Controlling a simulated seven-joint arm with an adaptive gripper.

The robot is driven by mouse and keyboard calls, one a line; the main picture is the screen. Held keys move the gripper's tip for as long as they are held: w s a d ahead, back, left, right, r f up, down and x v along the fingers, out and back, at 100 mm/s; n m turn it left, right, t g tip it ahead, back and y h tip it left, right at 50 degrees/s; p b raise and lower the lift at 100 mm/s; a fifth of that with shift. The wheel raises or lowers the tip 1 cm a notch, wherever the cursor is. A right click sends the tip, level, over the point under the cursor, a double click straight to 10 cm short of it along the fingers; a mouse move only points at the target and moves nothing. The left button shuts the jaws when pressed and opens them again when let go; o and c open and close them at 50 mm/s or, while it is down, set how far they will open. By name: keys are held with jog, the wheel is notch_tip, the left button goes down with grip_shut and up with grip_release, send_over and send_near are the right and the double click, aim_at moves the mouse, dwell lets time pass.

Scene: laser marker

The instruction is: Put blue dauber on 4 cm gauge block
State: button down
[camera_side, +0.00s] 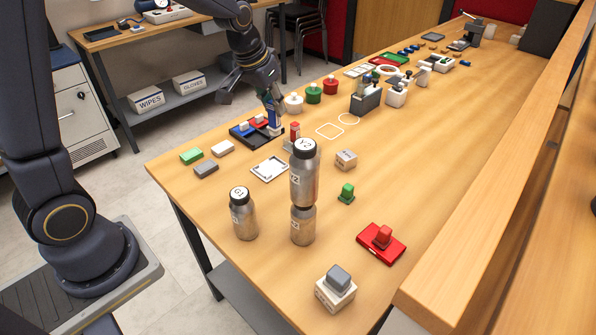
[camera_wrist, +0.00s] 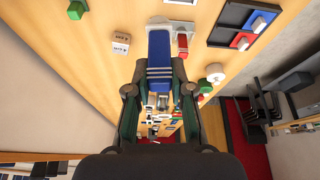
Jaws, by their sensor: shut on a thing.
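My gripper (camera_side: 270,98) is shut on the blue dauber (camera_side: 272,117), a tall blue piece, close to the black tray and the red dauber. In the wrist view the blue dauber (camera_wrist: 159,48) stands out between and beyond the fingers (camera_wrist: 159,82). Whether its lower end touches anything is hard to tell. A small pale block with dark lettering (camera_side: 346,159) stands on the table to the right, its top bare; it also shows in the wrist view (camera_wrist: 121,42). A similar pale block (camera_side: 322,296) at the front carries a grey dauber (camera_side: 338,277). Neither label reads clearly.
A red dauber (camera_side: 295,131) stands right beside the held one. Stacked steel bottles (camera_side: 303,185) and a single bottle (camera_side: 243,218) stand nearer the camera. A green dauber (camera_side: 346,192) and a red case (camera_side: 380,244) lie to the right. A black tray (camera_side: 238,133) is at the left.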

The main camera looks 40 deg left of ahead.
jog(key=w+d+r+m, duration=0.15)
jog(key=w+d, duration=0.25)
jog(key=d, duration=0.4)
jog(key=shift+w+d+f, duration=0.25)
jog(key=shift+w+f, duration=1.8)
jog(key=shift+w, duration=0.15)
jog(key=shift+w+d+f, duration=0.3)
jog(key=shift+w+f, duration=1.7)
jog(key=shift+w, duration=0.25)
jog(key=shift+w+d+f, duration=0.25)
jog(key=shift+w+f, duration=1.8)
jog(key=shift+w, duration=0.15)
jog(key=shift+f, duration=0.15)
jog(key=c, duration=1)
grip_release()
